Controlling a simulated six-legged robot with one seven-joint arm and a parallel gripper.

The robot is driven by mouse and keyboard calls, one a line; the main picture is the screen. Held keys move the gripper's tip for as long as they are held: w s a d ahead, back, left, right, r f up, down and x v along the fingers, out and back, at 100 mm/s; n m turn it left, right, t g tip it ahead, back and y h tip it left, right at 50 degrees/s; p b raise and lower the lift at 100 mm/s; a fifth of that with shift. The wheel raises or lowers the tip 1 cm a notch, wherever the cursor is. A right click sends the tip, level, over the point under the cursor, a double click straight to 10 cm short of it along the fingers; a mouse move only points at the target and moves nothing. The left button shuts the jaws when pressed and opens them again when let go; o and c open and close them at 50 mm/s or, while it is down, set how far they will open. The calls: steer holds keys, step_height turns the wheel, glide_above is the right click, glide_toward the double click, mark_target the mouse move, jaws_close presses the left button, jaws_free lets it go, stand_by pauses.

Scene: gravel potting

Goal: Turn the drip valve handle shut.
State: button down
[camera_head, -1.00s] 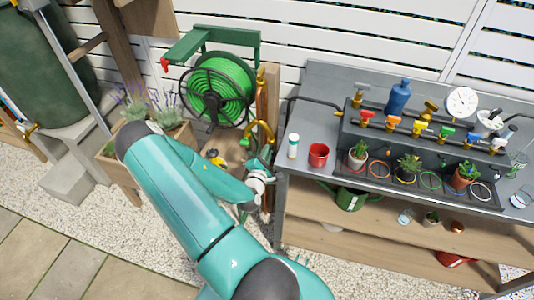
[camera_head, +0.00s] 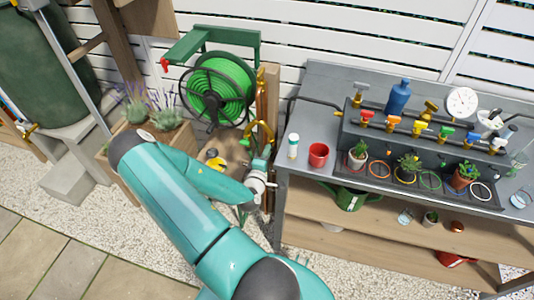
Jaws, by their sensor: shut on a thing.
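My gripper (camera_head: 261,163) is at the wooden post between the hose reel and the bench, small and mostly hidden behind my teal arm's wrist. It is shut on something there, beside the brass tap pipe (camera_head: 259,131). The held part is most likely the drip valve handle, but its shape, colour and turn angle cannot be made out. A small green piece shows just left of the brass pipe. The fingertips are not clearly visible.
The green hose reel (camera_head: 218,88) stands behind my wrist. Planters with lavender (camera_head: 163,118) are behind my elbow. The bench (camera_head: 322,80) at right carries a red cup (camera_head: 318,154), pots and a row of coloured taps. A watering can (camera_head: 350,199) sits on its shelf.

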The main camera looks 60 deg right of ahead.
steer(key=shift+m, duration=0.3)
steer(key=c, duration=1.5)
jaws_free()
steer(key=shift+o, duration=0.2)
steer(key=shift+a, duration=0.1)
steer(key=s+a, duration=0.2)
steer(key=a, duration=1.1)
steer(key=shift+a, duration=0.25)
